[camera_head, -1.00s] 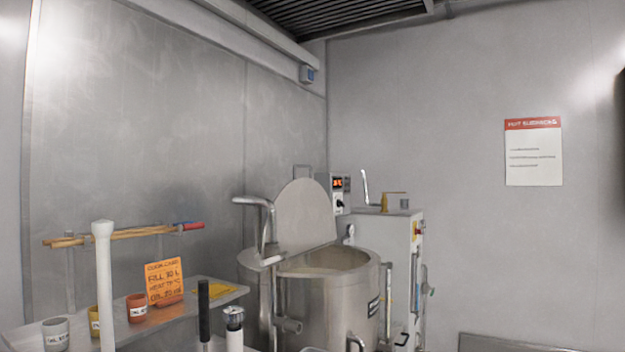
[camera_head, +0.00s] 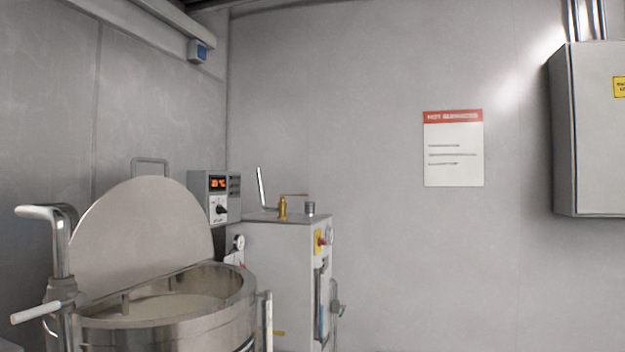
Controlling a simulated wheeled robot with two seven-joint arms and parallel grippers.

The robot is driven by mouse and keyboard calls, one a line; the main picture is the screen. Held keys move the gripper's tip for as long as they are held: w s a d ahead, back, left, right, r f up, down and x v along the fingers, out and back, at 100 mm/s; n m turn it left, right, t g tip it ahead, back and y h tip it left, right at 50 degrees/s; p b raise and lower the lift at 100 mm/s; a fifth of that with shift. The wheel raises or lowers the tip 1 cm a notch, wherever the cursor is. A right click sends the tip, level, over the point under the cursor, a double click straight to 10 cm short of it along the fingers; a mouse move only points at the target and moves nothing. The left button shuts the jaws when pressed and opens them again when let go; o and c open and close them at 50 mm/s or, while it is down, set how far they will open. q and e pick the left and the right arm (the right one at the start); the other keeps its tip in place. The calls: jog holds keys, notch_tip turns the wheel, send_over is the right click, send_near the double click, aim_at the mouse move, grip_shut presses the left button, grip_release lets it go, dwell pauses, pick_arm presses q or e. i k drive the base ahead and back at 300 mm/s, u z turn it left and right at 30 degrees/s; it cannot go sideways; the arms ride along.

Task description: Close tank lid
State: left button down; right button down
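The metal tank (camera_head: 190,328) stands at the lower left of the head view, its lower part cut off by the frame's bottom edge. Its lid (camera_head: 140,235) is a grey plate raised up at the back left of the rim, so the tank is open. A pale surface (camera_head: 165,304) shows inside. A loop handle (camera_head: 150,162) shows at the lid's top edge. Neither of my grippers is in view.
A bent metal pipe with a white-ended lever (camera_head: 38,311) stands at the tank's left. A control box with a lit display (camera_head: 215,190) and a grey cabinet (camera_head: 285,265) stand behind and right. A wall box (camera_head: 595,140) hangs at the right.

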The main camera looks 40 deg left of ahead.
aim_at(143, 229)
jog(key=u, duration=0.05)
jog(key=i, duration=1.6)
jog(key=u, duration=0.65)
